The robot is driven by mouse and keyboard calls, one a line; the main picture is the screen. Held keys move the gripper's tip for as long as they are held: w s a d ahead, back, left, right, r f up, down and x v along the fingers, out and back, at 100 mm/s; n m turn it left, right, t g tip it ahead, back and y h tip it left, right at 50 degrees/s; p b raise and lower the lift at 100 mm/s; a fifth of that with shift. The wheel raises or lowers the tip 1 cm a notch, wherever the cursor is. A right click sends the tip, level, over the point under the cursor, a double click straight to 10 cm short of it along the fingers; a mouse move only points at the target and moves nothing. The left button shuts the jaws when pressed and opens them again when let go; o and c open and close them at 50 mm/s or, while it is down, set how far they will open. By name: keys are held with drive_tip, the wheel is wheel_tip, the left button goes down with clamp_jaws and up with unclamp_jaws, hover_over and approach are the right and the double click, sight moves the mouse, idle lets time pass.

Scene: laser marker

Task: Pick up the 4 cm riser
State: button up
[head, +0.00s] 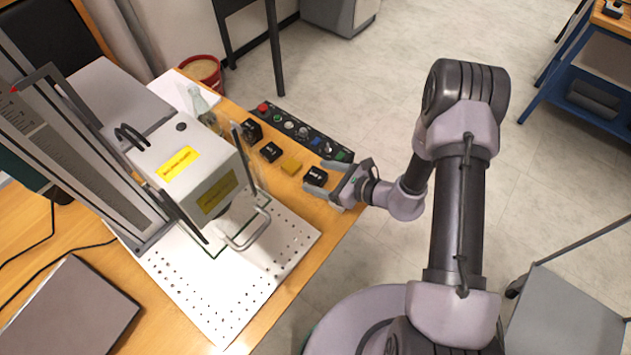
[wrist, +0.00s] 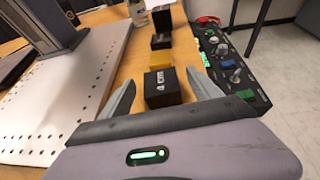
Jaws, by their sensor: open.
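The 4 cm riser (wrist: 162,88) is a small black block with white "4 CM" lettering, resting on the wooden table. In the wrist view it sits between the two fingers of my gripper (wrist: 163,94), with a gap on each side. In the head view the riser (head: 315,177) is at the table's right edge, in front of my open gripper (head: 338,183). The fingers are apart and hold nothing.
A yellow block (head: 291,165) and black blocks (head: 270,152) stand in a row beyond the riser. A control panel (head: 303,131) with knobs runs along the table edge. The white perforated plate (head: 290,245) of the laser marker is on the other side.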

drive_tip(key=shift+x, duration=1.05)
drive_tip(key=shift+s+d, duration=0.1)
clamp_jaws()
drive_tip(key=shift+r, duration=0.1)
